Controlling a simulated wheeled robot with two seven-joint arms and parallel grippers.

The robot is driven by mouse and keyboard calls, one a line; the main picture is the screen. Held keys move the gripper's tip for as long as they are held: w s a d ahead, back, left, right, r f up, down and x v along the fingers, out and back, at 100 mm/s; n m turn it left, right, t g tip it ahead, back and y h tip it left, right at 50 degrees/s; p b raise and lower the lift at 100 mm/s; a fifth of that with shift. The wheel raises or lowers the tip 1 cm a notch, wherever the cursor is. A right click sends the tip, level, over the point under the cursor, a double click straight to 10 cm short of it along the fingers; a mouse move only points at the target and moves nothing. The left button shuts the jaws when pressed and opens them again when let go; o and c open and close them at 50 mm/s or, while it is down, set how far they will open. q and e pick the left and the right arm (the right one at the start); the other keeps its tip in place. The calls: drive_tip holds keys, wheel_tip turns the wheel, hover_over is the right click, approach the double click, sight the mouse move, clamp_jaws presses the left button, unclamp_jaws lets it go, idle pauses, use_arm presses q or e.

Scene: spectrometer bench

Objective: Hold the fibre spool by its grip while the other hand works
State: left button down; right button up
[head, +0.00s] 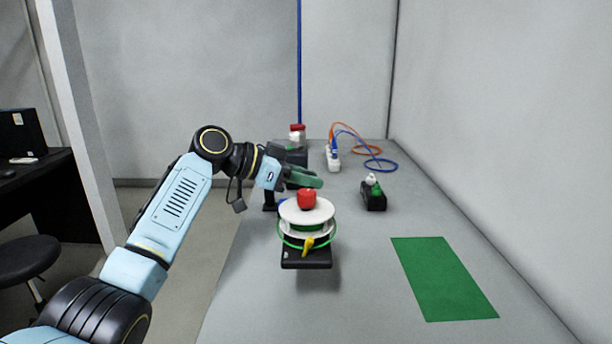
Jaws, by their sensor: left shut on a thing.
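The fibre spool (306,213) is a white reel with green fibre wound round it. It is upright, with a red grip (307,199) on top and a yellow piece (309,244) hanging at its front. It sits over a black base (306,261). My left gripper (304,182) reaches in from the left, its green-padded finger at the red grip. It is shut on the grip; the exact contact is partly hidden. My right gripper is not in view.
A green mat (443,278) lies bare on the right of the bench (365,300). A black box with green and white parts (373,195) stands behind it. Orange and blue cables (378,165) run to a white block (333,159) at the back. Walls close the back and right.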

use_arm(q)
drive_tip(key=shift+f+b, duration=0.95)
drive_tip(key=shift+f, duration=1.45)
drive_tip(key=shift+s+a+f+b, duration=0.2)
drive_tip(key=shift+f+b, duration=0.25)
drive_tip(key=shift+f, duration=0.2)
drive_tip(key=shift+s+a+f+b, duration=0.25)
drive_tip(key=shift+f+b, duration=0.2)
drive_tip(key=shift+f, duration=0.25)
drive_tip(key=shift+s+a+f+b, duration=0.2)
drive_tip(key=shift+f+b, duration=0.25)
drive_tip(key=shift+f, duration=0.2)
